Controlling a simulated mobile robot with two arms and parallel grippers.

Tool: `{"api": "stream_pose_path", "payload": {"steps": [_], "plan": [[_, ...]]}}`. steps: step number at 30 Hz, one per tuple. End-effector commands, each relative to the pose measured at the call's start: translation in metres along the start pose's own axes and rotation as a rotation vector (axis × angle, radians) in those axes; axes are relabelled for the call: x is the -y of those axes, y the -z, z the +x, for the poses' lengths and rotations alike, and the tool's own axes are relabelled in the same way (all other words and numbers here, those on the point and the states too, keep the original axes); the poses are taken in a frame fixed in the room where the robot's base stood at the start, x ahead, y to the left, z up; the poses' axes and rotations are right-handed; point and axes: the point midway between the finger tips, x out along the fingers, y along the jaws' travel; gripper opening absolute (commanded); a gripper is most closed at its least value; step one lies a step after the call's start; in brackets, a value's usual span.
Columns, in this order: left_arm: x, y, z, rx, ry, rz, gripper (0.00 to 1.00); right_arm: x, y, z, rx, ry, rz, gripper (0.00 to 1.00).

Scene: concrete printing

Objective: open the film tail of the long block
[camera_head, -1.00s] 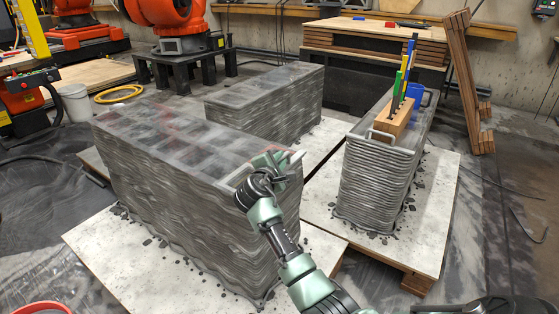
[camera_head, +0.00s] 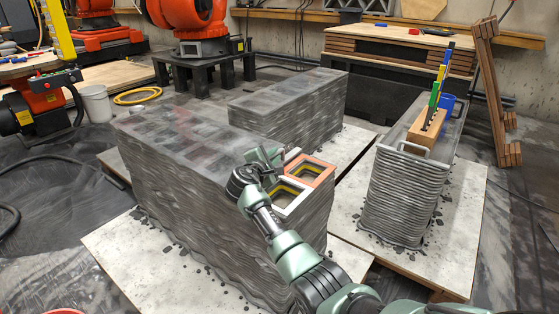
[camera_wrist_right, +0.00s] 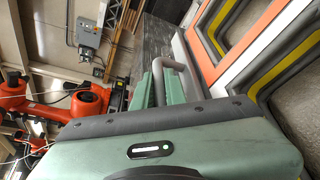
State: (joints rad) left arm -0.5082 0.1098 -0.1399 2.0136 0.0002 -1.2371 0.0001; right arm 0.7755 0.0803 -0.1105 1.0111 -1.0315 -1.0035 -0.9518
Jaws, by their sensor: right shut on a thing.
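The long block (camera_head: 200,190) is a layered grey block on a pale board, its top mostly under clear film (camera_head: 185,135). At its near right end the film is off two cells with white and orange rims (camera_head: 318,169) and yellow strips inside; these rims also show in the right wrist view (camera_wrist_right: 262,45). My right gripper (camera_head: 268,158) is just left of these open cells, at the edge of the covered part. In the wrist view its green fingers are shut around a grey bent bar (camera_wrist_right: 177,65), apparently the film tail's handle. My left gripper is out of view.
A second film-covered block (camera_head: 290,105) stands behind. At right, a narrower block (camera_head: 405,190) carries a wooden tool holder (camera_head: 428,128), a blue item and grey handles. An orange robot (camera_head: 190,18) stands at the back. Pale boards surround the blocks.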

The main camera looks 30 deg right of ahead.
Motion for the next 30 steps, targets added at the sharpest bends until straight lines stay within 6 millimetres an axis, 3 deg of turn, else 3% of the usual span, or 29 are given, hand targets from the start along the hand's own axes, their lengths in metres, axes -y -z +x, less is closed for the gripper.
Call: {"api": "stream_pose_path", "payload": {"steps": [13, 14, 15, 16, 28, 30], "plan": [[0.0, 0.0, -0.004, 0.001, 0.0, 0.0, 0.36, -0.002, 0.005, 0.0, -0.005, 0.0, 0.0, 0.0], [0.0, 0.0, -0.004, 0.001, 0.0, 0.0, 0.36, -0.002, 0.005, 0.0, -0.005, 0.0, 0.0, 0.18], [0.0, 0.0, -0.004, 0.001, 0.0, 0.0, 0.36, -0.002, 0.005, 0.0, -0.005, 0.0, 0.0, 0.29], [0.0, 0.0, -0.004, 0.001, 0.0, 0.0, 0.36, -0.002, 0.005, 0.0, -0.004, 0.0, -0.001, 0.34], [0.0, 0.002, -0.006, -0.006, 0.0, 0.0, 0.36, -0.002, 0.004, -0.005, -0.002, 0.0, -0.002, 0.34], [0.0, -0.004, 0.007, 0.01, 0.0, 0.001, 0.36, -0.003, 0.004, -0.013, -0.003, -0.001, -0.001, 0.34]]}}
